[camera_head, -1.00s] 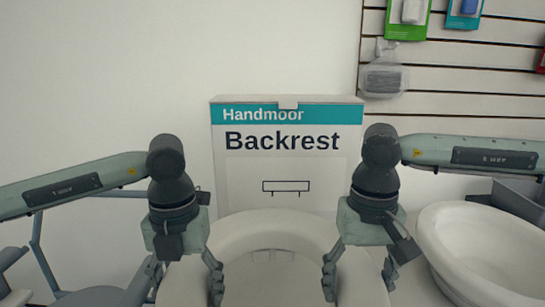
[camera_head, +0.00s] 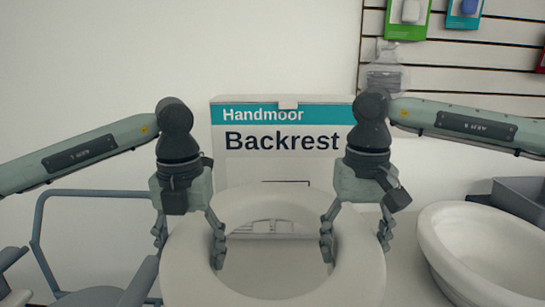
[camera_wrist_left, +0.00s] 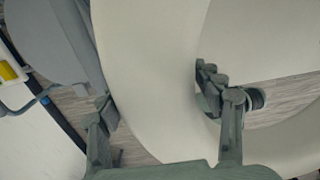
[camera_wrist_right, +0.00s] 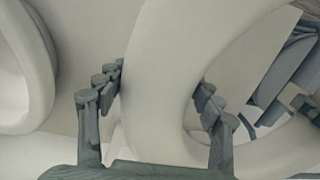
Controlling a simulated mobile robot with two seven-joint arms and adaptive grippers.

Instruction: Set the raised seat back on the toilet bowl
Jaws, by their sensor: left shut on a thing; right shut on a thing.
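The raised seat (camera_head: 272,287), a thick white oval ring, is held between my two arms and tilted so its opening faces me. My left gripper (camera_head: 189,243) is shut on its left rim, one finger outside and one in the opening. My right gripper (camera_head: 355,243) is shut on its right rim in the same way. The rim also crosses the left wrist view (camera_wrist_left: 150,60) and right wrist view (camera_wrist_right: 165,75). A white oval bowl (camera_head: 485,250) stands apart at the right; I cannot tell if it is the toilet bowl. What lies under the seat is mostly hidden.
A tall Backrest box (camera_head: 283,142) stands behind the seat, close to both wrists. A grey-blue tubular frame (camera_head: 90,196) is at the left. A grey bin (camera_head: 520,190) is at the back right. Slatted wall panelling with hanging packs (camera_head: 408,20) is at the upper right.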

